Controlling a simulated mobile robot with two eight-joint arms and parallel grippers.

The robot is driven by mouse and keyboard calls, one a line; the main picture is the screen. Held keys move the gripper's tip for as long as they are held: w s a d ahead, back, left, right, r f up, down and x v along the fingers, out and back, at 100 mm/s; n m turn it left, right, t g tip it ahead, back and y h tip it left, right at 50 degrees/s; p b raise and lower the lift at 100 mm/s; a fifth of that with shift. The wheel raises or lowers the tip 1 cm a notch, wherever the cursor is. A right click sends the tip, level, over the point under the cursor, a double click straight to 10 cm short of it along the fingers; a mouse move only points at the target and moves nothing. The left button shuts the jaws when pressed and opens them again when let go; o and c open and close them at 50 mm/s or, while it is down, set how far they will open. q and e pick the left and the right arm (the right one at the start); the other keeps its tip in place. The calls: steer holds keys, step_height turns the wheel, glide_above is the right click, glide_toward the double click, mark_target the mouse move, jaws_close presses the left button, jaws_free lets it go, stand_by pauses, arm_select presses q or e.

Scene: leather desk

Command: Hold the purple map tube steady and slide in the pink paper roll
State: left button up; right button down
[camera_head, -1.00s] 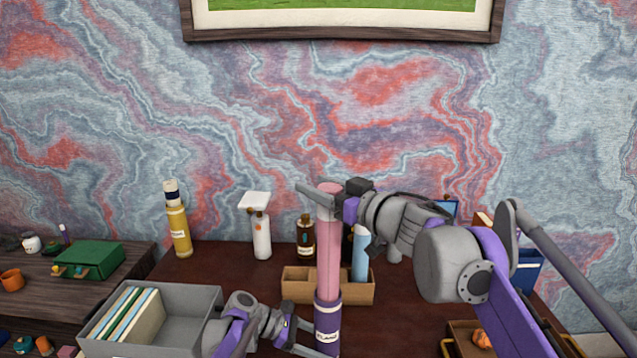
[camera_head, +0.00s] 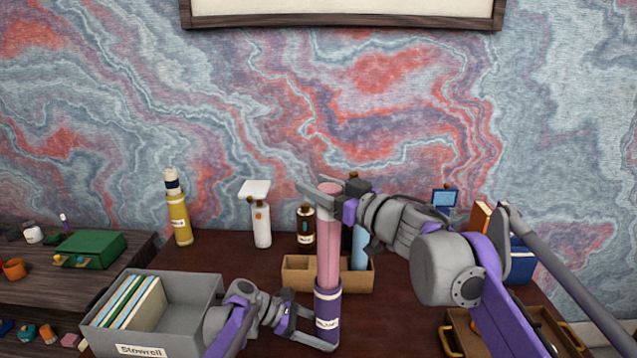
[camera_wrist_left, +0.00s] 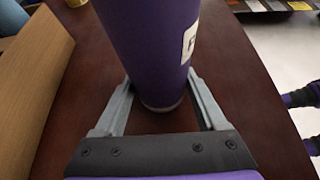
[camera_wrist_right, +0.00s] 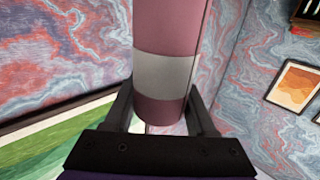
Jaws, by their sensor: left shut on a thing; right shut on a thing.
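The purple map tube (camera_head: 327,302) stands upright on the desk, with a white label. My left gripper (camera_head: 318,338) is shut on its lower part; the left wrist view shows the tube (camera_wrist_left: 150,40) between the fingers. The pink paper roll (camera_head: 328,255) stands upright, its lower end at the tube's mouth, in line with it. From these views it looks partly inside, though how deep is hidden. My right gripper (camera_head: 325,193) is shut on the roll near its top. In the right wrist view the roll (camera_wrist_right: 168,28) has a pale grey band between the fingers.
A cardboard box (camera_head: 298,274) holding a blue tube (camera_head: 359,250) stands just behind the roll. A grey bin (camera_head: 190,290) with files is at the left. Bottles (camera_head: 180,222) stand at the back. A wooden tray (camera_head: 465,335) is at the right front.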

mark_target(319, 246)
steer(key=shift+f, duration=7.1)
steer(key=shift+c, duration=0.7)
jaws_free()
steer(key=v, duration=1.2)
arm_select(q)
steer(key=o, duration=0.9)
arm_select(e)
steer(key=shift+r, duration=0.1)
